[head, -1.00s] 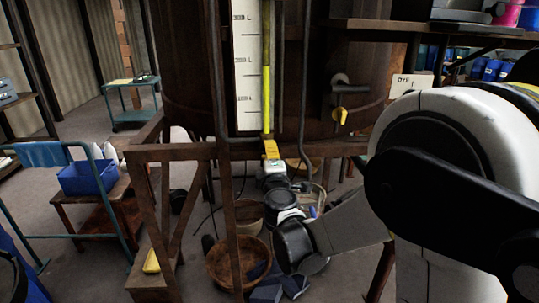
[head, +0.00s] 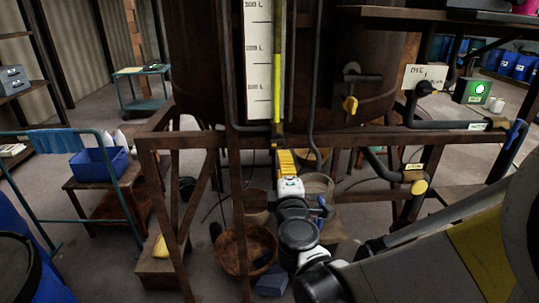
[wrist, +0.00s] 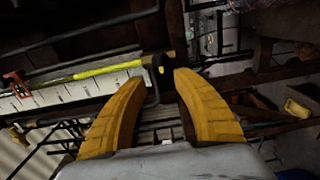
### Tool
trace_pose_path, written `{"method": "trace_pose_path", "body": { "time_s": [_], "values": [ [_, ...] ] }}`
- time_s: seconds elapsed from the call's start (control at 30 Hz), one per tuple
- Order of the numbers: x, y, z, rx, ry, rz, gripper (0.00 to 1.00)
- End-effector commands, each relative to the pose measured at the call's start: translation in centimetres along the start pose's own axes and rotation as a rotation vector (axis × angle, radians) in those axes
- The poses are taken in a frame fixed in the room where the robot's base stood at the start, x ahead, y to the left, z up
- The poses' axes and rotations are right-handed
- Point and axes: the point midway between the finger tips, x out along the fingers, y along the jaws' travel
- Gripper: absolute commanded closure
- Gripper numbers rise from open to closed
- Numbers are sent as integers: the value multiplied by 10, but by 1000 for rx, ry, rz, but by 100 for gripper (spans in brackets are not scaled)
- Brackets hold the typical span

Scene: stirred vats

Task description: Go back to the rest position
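My gripper (head: 283,157) is in front of the vat stand, just below the lower end of the level gauge. The gauge is a white scale board (head: 258,65) with a yellow-green sight tube (head: 278,70), on the front of a large brown vat (head: 200,60). In the wrist view the scale board (wrist: 75,92) and yellow tube (wrist: 110,68) lie sideways beyond the fingers. My arm comes in from the lower right.
A wooden frame (head: 180,145) stands under the vat, close to my gripper. A wicker basket (head: 232,249) is below. Open floor shows at left.

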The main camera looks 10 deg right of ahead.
Motion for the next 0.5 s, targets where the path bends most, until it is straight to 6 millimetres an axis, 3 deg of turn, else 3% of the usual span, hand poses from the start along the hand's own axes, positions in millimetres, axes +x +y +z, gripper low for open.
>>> {"method": "trace_pose_path", "body": {
  "time_s": [0.17,0.27,0.37,0.5],
  "values": [
    [0,0,1,3,-2,-1,65],
    [-2,2,11,55,-30,-20,65],
    [-12,3,38,197,-110,-77,65],
    [-49,-13,85,517,-287,-232,65]
  ]
}}
